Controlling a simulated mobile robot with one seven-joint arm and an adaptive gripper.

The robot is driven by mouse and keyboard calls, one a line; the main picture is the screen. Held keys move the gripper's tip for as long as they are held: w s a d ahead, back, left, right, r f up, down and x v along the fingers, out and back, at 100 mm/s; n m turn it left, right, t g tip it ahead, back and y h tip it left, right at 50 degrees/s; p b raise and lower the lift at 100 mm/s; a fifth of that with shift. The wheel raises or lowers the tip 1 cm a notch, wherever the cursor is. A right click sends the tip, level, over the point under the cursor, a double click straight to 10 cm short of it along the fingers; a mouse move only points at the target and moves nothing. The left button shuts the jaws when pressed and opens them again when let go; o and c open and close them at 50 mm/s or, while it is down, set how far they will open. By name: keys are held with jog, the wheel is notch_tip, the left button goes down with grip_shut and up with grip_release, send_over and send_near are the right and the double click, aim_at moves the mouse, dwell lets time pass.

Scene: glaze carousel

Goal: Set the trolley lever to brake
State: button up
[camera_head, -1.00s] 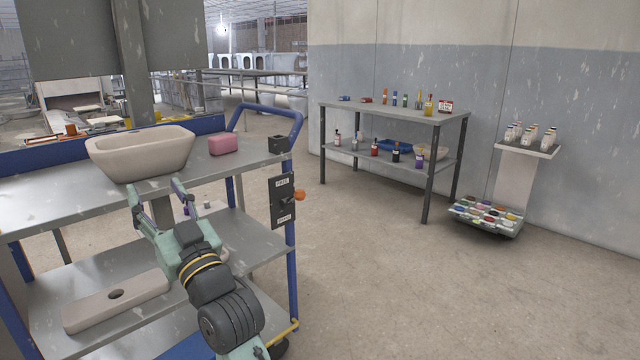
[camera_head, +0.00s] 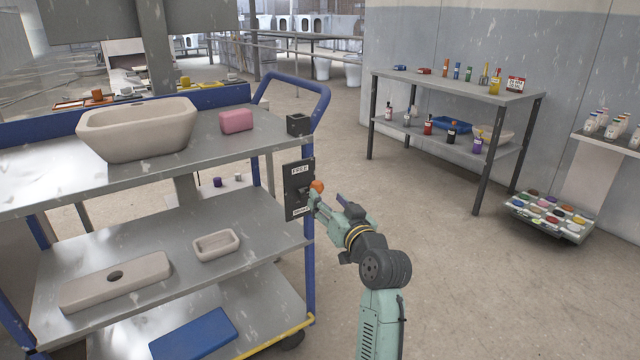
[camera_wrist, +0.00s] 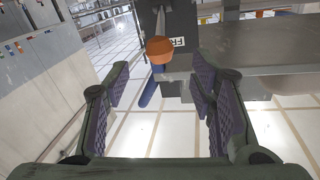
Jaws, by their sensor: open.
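The trolley (camera_head: 268,140) has blue posts and grey shelves. On its right post is a dark lever plate (camera_head: 297,192), labelled FREE at the top; the lower label is partly covered. The lever's orange knob (camera_head: 317,186) sticks out to the right, around the plate's middle height. My gripper (camera_head: 326,199) is open, just right of the plate and close to the knob. In the wrist view, the orange knob (camera_wrist: 160,50) lies ahead of my gripper (camera_wrist: 159,85), between the lines of its two fingers; contact is not visible.
A beige basin (camera_head: 137,130), a pink block (camera_head: 237,121) and a dark box (camera_head: 298,124) stand on the trolley top. A worktable (camera_head: 455,85) with bottles is at the back right.

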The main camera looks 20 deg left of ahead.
aim_at(320, 190)
jog(key=p+x, duration=0.1)
jog(key=x, duration=0.7)
jog(key=shift+d, duration=0.1)
grip_shut()
dwell(0.4)
